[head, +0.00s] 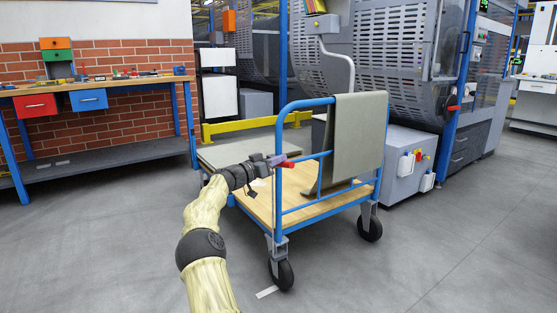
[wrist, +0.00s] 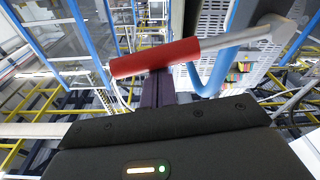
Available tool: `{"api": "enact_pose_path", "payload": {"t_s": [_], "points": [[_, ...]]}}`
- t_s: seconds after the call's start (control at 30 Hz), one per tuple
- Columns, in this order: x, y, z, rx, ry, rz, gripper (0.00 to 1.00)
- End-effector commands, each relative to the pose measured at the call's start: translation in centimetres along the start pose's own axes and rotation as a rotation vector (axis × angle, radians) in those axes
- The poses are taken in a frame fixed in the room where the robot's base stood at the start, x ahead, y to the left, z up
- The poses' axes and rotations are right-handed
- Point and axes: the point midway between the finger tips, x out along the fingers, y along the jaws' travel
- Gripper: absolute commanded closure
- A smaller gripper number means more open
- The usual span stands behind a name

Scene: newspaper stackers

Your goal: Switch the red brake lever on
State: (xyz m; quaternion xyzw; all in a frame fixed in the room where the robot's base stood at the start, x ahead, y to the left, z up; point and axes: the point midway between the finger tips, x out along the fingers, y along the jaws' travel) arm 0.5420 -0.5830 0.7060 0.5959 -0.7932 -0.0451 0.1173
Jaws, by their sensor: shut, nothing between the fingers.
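The red brake lever (head: 286,164) is at the near corner of the blue-framed cart (head: 279,195), beside the tip of my gripper (head: 275,160). In the wrist view the lever (wrist: 155,57) is a red cylinder lying crosswise, slightly tilted, with a grey metal rod running off to the right. My gripper (wrist: 158,88) is shut and empty, its dark fingers pointing at the lever. The red grip overlaps the fingertips there, so I cannot tell whether they touch it. The lever's pivot is not clear in either view.
The cart has a wooden deck (head: 258,205), black wheels and a grey sheet (head: 357,140) over its rail. A yellow barrier (head: 245,127) and a large grey machine (head: 375,60) stand behind. A workbench (head: 100,84) is at left. The floor at right is clear.

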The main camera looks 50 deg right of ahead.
Motion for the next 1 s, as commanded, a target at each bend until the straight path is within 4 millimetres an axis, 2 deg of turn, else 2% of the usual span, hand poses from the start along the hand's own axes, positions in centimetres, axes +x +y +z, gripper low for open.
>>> {"api": "enact_pose_path", "payload": {"t_s": [0.13, 0.43, 0.5, 1.0], "points": [[0.3, 0.1, -1.9, 0.001, 0.004, -0.002, 1.00], [1.0, 0.2, -4.3, 0.003, 0.008, -0.003, 1.00], [-0.3, -0.1, -3.8, 0.001, 0.008, -0.006, 1.00], [-8.2, -0.1, -4.0, 0.002, 0.010, -0.011, 1.00]]}}
